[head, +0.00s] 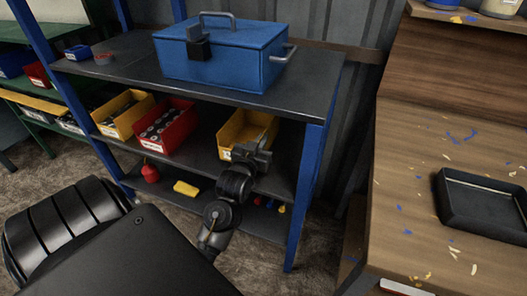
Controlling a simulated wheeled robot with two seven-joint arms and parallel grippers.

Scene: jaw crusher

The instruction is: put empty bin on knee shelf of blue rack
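The blue rack (308,180) stands ahead, with dark shelves between blue posts. A yellow bin (262,122) that looks empty is at the right part of the rack's middle shelf (205,158), below the top shelf. My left gripper (252,153) is at the front of this bin, overlapping its near rim in the head view. Whether its fingers are shut on the rim or apart is too small to tell. My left wrist hides part of the shelf edge. My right gripper is out of view.
A red bin (184,136) and another yellow bin (138,116), both with parts inside, stand left on the same shelf. A blue toolbox (222,62) sits on the top shelf (125,68). A wooden bench (405,185) with a black tray (447,205) is at the right.

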